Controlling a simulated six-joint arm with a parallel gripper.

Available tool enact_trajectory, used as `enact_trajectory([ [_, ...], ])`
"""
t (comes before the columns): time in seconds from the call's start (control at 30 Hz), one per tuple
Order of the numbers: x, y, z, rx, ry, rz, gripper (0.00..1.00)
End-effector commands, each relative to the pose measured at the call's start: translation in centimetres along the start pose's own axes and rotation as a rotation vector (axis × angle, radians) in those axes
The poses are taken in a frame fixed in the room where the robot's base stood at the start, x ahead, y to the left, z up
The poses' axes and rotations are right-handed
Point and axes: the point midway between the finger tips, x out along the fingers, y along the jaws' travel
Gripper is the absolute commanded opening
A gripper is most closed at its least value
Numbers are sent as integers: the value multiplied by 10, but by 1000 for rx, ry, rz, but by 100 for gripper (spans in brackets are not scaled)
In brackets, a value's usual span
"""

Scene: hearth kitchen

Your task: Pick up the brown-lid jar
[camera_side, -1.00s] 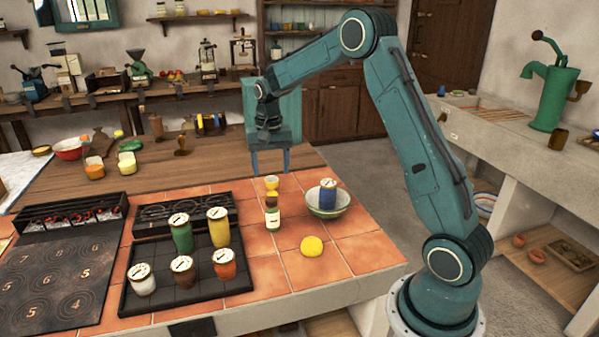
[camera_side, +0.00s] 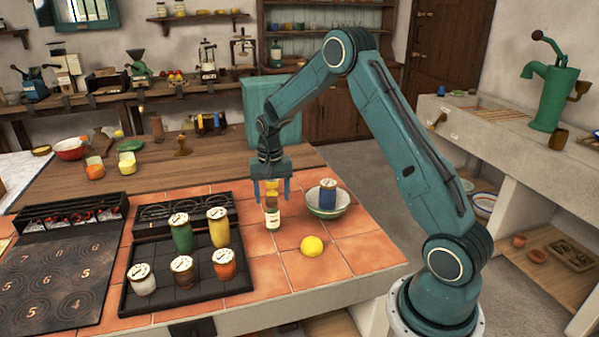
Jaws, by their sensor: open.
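The brown-lid jar (camera_side: 272,219) stands upright on the orange tiles, left of the bowl. Whether the fingers reach down beside the lid I cannot tell. A small yellow cup shows between the fingers, apparently behind the jar.
A bowl (camera_side: 341,205) holding a blue jar (camera_side: 327,193) stands close on the right. A yellow ball (camera_side: 312,246) lies in front. A black tray (camera_side: 206,292) with several jars is at left. Tiles at front right are clear.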

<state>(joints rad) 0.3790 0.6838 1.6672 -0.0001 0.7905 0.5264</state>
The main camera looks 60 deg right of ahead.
Motion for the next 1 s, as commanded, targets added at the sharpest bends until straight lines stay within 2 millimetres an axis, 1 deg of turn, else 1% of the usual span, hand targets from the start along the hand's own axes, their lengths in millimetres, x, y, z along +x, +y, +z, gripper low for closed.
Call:
enact_trajectory([
  [0.17, 2, 0, 0, 0, -1, 0, 63],
  [0.27, 8, -1, 1, 0, -1, 1, 63],
  [0.6, 44, -3, 3, 0, -3, 2, 63],
  [0.7, 50, -3, 2, 0, -1, 1, 63],
  [1.0, 52, -3, 2, 0, 0, 1, 63],
])
